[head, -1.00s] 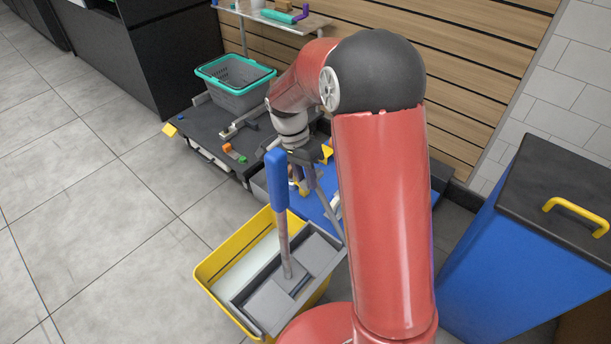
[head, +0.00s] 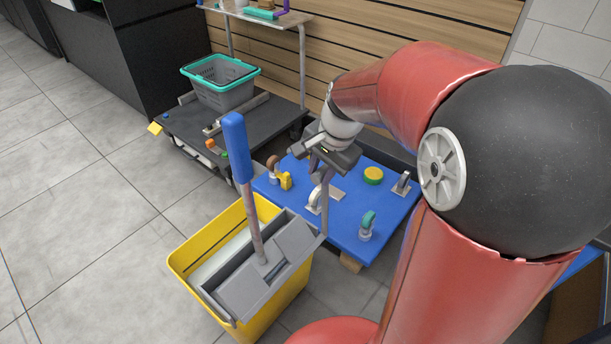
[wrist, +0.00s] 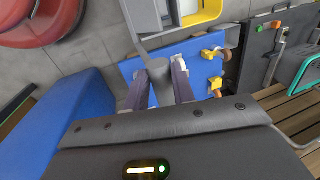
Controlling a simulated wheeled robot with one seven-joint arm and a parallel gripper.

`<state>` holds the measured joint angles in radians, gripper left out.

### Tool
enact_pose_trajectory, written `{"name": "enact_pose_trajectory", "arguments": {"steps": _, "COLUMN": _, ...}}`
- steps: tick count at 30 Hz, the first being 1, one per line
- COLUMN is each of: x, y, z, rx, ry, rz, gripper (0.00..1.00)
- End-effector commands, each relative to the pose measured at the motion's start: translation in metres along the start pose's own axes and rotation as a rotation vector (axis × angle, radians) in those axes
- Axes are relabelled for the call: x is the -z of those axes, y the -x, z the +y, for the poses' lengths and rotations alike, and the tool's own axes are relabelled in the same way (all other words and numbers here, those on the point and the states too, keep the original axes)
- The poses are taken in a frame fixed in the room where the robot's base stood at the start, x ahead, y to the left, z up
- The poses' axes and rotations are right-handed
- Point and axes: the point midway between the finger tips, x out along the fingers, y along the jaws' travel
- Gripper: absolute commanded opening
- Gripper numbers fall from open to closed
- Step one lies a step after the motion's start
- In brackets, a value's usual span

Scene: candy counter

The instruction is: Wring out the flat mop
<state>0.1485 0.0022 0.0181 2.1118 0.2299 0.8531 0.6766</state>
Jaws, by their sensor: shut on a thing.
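The yellow mop bucket (head: 184,270) stands on the floor with a grey wringer (head: 290,240) on top. The flat mop stands in the wringer, its pole (head: 251,215) and blue grip (head: 236,147) leaning slightly left. Its head is mostly hidden in the wringer. A thin grey lever (head: 325,205) rises at the wringer's right side. My gripper (head: 322,168) is shut on the lever's upper end. In the wrist view, the lever's round grey end (wrist: 158,70) sits between my gripper's fingers (wrist: 160,84).
A blue board (head: 335,228) with several small coloured fittings lies behind and right of the bucket. A dark low platform (head: 168,122) carries a grey basket (head: 222,92) with a teal rim. A blue bin (wrist: 65,115) shows in the wrist view. The tiled floor at left is clear.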

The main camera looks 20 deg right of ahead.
Motion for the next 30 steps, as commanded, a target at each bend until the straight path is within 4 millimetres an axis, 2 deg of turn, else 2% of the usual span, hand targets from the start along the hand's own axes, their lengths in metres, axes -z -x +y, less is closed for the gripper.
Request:
{"name": "enact_pose_trajectory", "arguments": {"steps": 1, "x": 0.001, "y": -0.005, "z": 0.017, "rx": 0.05, "ry": -0.011, "rz": 0.005, "gripper": 0.0}}
{"name": "enact_pose_trajectory", "arguments": {"steps": 7, "x": 0.0, "y": 0.002, "z": 0.065, "rx": 0.239, "ry": -0.012, "rz": 0.002, "gripper": 0.0}}
{"name": "enact_pose_trajectory", "arguments": {"steps": 15, "x": 0.0, "y": -0.001, "z": 0.124, "rx": 0.235, "ry": -0.004, "rz": -0.003, "gripper": 0.0}}
{"name": "enact_pose_trajectory", "arguments": {"steps": 21, "x": -0.001, "y": -0.008, "z": 0.156, "rx": 0.233, "ry": -0.003, "rz": -0.004, "gripper": 0.0}}
{"name": "enact_pose_trajectory", "arguments": {"steps": 30, "x": 0.0, "y": -0.018, "z": 0.182, "rx": 0.232, "ry": -0.001, "rz": -0.004, "gripper": 0.0}}
